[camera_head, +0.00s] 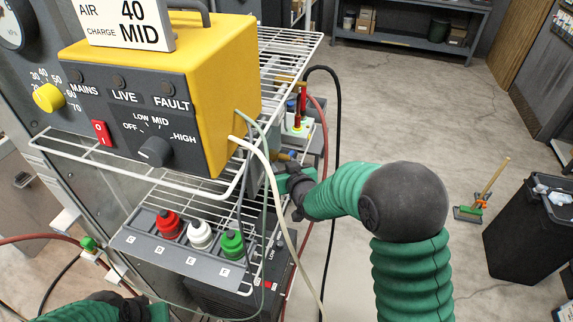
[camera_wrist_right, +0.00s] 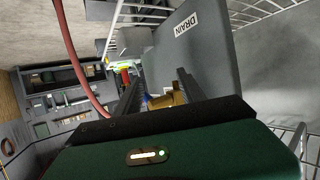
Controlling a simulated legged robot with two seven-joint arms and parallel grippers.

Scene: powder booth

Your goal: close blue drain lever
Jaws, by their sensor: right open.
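A small blue piece (camera_head: 292,154), likely the drain lever, shows beside brass fittings behind the wire rack, partly hidden by it. My right gripper (camera_head: 284,168) reaches in from the right, just below these fittings. In the right wrist view, its open fingers (camera_wrist_right: 158,80) point past a grey panel with a DRAIN label (camera_wrist_right: 186,25). A brass valve part (camera_wrist_right: 166,99) shows between the fingers, with a bit of blue (camera_wrist_right: 148,98) beside it. I cannot tell if the fingers touch it or how the lever is turned. My left gripper (camera_head: 150,312) is at the bottom edge, mostly cut off.
A white wire rack (camera_head: 210,181) carries a yellow control box (camera_head: 218,75) and a tray with red, white and green knobs (camera_head: 199,234). Black, red and pale hoses (camera_head: 335,130) hang near my right arm.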

